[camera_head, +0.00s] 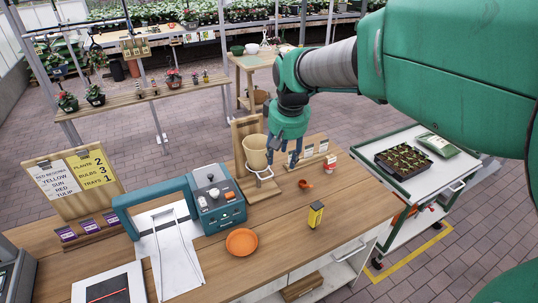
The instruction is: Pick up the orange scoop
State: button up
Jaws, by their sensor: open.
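A small orange scoop (305,183) lies on the wooden workbench (352,200), right of the beige pot and near the small white labels. My gripper (282,158) hangs above the bench at the upper left of the scoop, pointing down. Its dark fingers are apart with nothing seen between them. It is not touching the scoop. The scoop's fine shape is too small to make out.
A beige pot (256,152) on a stand is close to my gripper's left. Bare wood surrounds the scoop.

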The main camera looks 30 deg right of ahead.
jog(key=w+d+f+g, duration=0.1)
jog(key=w+d+f, duration=0.3)
jog(key=d+f, duration=0.2)
jog(key=w+d+f+m+g+p, duration=0.1)
jog(key=w+d+f, duration=0.3)
jog(key=d+f, duration=0.3)
jog(key=w+d+f+p, duration=0.1)
jog(key=w+d+f, duration=0.3)
jog(key=d+f, duration=0.3)
jog(key=shift+w+d+f+g+y, duration=0.2)
jog(key=shift+d+g+y, duration=0.15)
jog(key=shift+d, duration=0.4)
jog(key=shift+f, duration=0.1)
jog(key=shift+f, duration=4.2)
jog(key=shift+w+f, duration=0.1)
jog(key=shift+f, duration=2.55)
